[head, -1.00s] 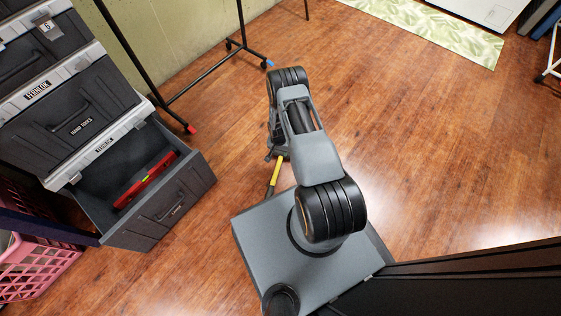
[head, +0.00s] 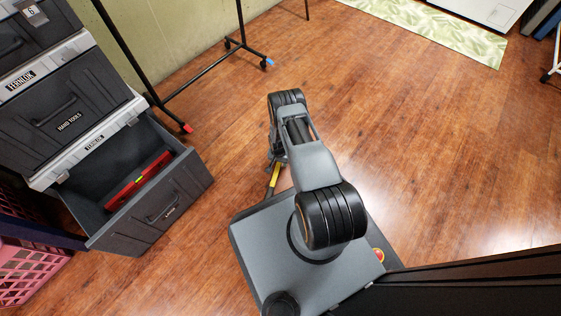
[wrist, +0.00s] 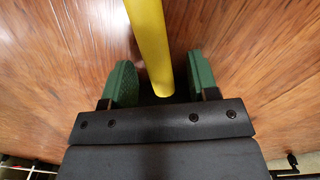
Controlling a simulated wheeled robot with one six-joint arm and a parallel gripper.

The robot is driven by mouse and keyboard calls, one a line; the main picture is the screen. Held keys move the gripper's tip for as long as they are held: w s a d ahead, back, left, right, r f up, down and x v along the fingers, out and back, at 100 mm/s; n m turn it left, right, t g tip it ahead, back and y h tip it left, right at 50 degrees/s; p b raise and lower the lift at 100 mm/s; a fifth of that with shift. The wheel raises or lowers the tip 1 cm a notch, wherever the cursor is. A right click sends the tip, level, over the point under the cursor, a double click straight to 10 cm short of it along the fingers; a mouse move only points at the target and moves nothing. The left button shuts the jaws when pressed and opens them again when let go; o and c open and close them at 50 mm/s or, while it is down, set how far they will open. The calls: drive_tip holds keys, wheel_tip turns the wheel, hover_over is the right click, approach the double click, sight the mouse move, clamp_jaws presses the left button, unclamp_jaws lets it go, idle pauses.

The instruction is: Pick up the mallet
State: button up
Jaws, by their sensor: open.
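The mallet shows as a yellow handle with a dark end (head: 275,176) on the floor beside my base, partly hidden by my arm and base. Its head is not visible. In the wrist view the yellow handle (wrist: 150,45) runs from the top edge down to the space between my two green fingers. My gripper (wrist: 161,82) is open, with one finger on each side of the handle and visible gaps between. I cannot tell how far the handle is below the fingertips.
A dark tool chest stands at left, its open drawer (head: 178,205) holding a red level (head: 139,181). A pink basket (head: 30,270) is at lower left. A black rack (head: 215,70) stands by the wall. A patterned mat (head: 440,30) lies at back right. Wooden floor at right is clear.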

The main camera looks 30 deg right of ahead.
drive_tip(key=shift+f, duration=0.4)
drive_tip(key=shift+c, duration=0.5)
clamp_jaws()
drive_tip(key=shift+r, duration=0.1)
